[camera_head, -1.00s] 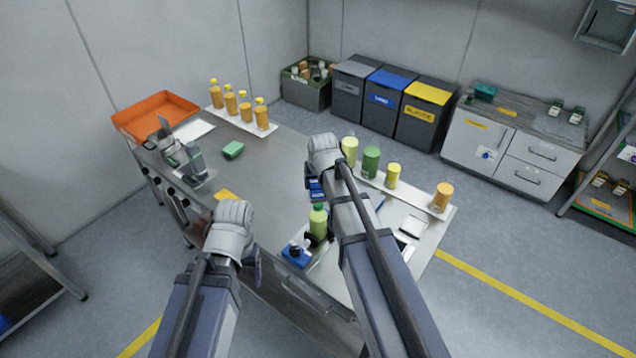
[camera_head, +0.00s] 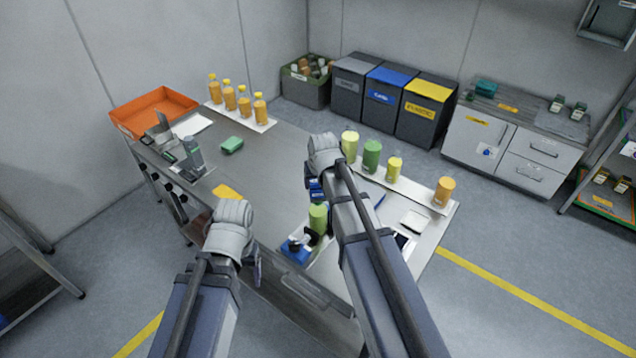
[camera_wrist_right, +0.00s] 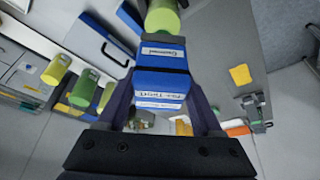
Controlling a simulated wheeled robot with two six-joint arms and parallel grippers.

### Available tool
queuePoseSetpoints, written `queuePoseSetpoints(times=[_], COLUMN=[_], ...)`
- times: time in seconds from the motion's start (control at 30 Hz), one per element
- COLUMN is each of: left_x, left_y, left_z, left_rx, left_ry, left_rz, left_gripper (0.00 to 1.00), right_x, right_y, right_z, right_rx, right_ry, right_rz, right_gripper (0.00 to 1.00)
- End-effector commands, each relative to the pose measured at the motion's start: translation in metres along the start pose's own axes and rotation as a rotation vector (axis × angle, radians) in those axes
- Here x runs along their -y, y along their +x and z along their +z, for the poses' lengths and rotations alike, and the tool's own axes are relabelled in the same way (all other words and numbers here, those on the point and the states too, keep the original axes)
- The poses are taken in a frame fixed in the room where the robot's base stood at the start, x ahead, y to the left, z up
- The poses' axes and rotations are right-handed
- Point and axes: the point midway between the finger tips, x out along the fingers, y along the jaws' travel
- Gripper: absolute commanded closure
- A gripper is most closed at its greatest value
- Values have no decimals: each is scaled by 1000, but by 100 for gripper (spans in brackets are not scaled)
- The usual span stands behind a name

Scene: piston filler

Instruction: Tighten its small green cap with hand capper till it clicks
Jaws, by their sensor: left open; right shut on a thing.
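My right gripper (camera_wrist_right: 162,110) is shut on a blue labelled block, seemingly the hand capper (camera_wrist_right: 160,60). It also shows as a blue patch below my right wrist in the head view (camera_head: 315,188). A green bottle (camera_head: 318,217) stands upright on the table, nearer to me than the block. A yellow-green cylinder (camera_wrist_right: 162,18) adjoins the block's far end in the right wrist view; I cannot tell whether they touch. The small green cap cannot be made out. My left gripper (camera_head: 256,267) is open and empty near the table's front edge, left of the bottle.
A blue piece with a black top (camera_head: 297,249) sits just left of the green bottle. A white strip (camera_head: 415,187) with several bottles lies along the right side. The middle table is mostly clear.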

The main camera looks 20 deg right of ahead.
Motion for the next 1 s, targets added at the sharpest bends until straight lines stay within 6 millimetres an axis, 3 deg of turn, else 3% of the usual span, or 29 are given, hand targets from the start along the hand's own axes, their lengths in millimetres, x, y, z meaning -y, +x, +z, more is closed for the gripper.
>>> queuePoseSetpoints(times=[1.0], left_x=[-1], left_y=[12], left_z=[-1], left_rx=[0], left_ry=[0], left_rz=[0], left_gripper=[24], right_x=[0], right_y=[11], right_z=[4], right_rx=[0], right_ry=[0], right_rz=[0], right_gripper=[100])
